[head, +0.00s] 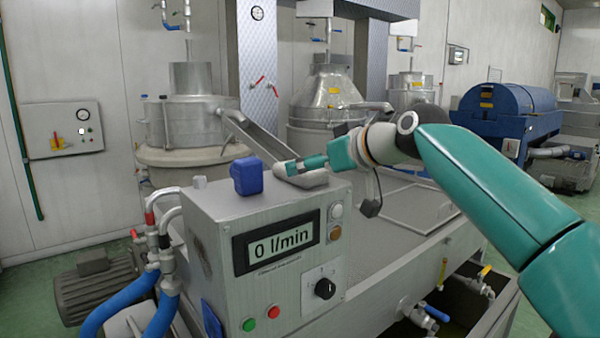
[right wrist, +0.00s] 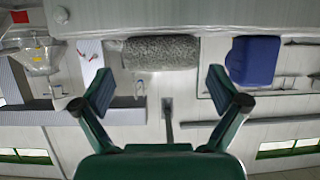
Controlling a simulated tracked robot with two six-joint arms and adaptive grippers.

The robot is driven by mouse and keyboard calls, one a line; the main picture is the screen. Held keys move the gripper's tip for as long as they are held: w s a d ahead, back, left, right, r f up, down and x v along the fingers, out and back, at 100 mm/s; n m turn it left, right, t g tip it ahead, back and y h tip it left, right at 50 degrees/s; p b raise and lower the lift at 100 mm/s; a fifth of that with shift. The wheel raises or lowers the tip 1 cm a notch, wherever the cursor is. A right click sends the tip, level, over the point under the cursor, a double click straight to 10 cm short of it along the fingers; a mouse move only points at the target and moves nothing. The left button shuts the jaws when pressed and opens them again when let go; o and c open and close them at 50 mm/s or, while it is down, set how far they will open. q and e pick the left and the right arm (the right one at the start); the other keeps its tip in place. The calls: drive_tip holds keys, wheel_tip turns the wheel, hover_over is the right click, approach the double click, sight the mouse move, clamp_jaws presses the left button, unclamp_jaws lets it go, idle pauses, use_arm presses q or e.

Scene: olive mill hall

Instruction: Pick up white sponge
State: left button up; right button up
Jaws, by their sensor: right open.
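A pale grey, speckled, rounded block, likely the white sponge (right wrist: 160,52), lies at the top middle of the right wrist view. In the head view a pale rounded block (head: 308,180), which looks like the same thing, lies on top of the control box just below my right gripper (head: 290,166). In the right wrist view the fingers of my right gripper (right wrist: 160,84) are wide apart, with nothing between the tips. The block lies just beyond them, apart from both. My left gripper is in neither view.
A blue block (head: 246,176) stands beside the pale block on the control box (head: 262,215); it also shows in the right wrist view (right wrist: 253,61). A metal chute (head: 250,136) slopes down behind.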

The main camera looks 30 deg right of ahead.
drive_tip(key=p+x, duration=0.1)
drive_tip(key=x, duration=0.3)
drive_tip(key=shift+w+a+f, duration=0.1)
drive_tip(key=shift+w, duration=0.1)
drive_tip(key=shift+c, duration=0.2)
drive_tip(key=c, duration=1)
